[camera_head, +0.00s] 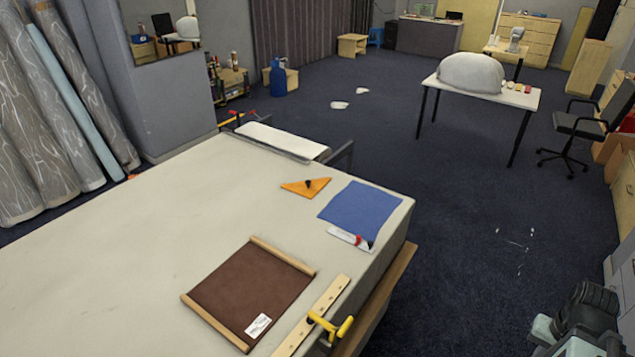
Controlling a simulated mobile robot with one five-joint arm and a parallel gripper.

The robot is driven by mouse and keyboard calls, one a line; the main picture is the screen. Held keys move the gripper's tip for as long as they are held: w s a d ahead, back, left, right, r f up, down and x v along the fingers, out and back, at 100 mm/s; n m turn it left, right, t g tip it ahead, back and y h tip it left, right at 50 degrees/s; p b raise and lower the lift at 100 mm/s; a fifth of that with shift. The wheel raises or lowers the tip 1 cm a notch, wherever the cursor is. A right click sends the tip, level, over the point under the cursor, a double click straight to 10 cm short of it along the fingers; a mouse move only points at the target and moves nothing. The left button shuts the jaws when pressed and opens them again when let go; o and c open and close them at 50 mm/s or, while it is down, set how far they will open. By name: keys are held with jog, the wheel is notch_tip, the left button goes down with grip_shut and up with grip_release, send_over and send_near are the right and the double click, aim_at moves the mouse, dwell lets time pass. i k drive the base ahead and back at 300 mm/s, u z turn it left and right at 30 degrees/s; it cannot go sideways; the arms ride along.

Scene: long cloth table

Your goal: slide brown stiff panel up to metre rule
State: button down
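The brown stiff panel (247,290) lies flat on the pale cloth table (120,262) near its right side. It has light wooden strips along two opposite edges and a white label at its near corner. The metre rule (317,308), a pale wooden strip with dark spots, lies to the right of the panel along the table edge. A narrow strip of bare cloth separates the two. My gripper (585,322) is at the bottom right, off the table and well away from the panel. Its fingers cannot be made out clearly.
A yellow clamp (331,326) sits over the rule at the table edge. The cloth left of the panel is clear. Open floor lies right of the table.

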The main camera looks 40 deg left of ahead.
aim_at(242, 299)
jog(key=i, duration=2.35)
jog(key=u, duration=5.4)
jog(key=i, duration=1)
